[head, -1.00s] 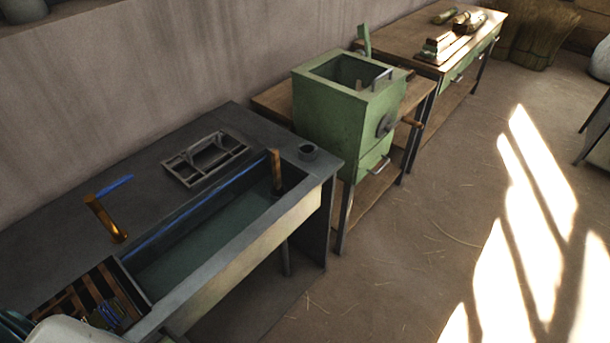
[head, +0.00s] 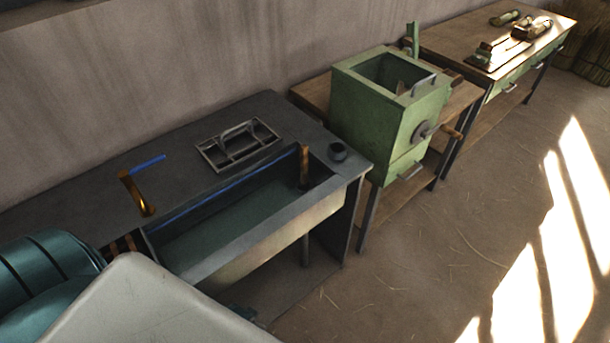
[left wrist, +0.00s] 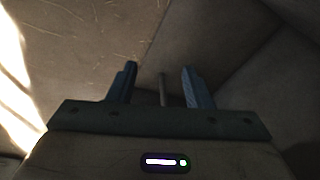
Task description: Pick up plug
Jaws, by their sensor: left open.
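I cannot say for sure which thing is the plug. In the head view the left gripper cannot be made out clearly. My right gripper is not in view.
The sink basin (head: 225,232) has copper-coloured upright pieces at its left (head: 136,194) and right (head: 304,166). A metal rack (head: 238,146) lies behind it. A green cranked box (head: 385,110) stands to the right, and a wooden workbench (head: 450,38) lies beyond. The floor in front is clear.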

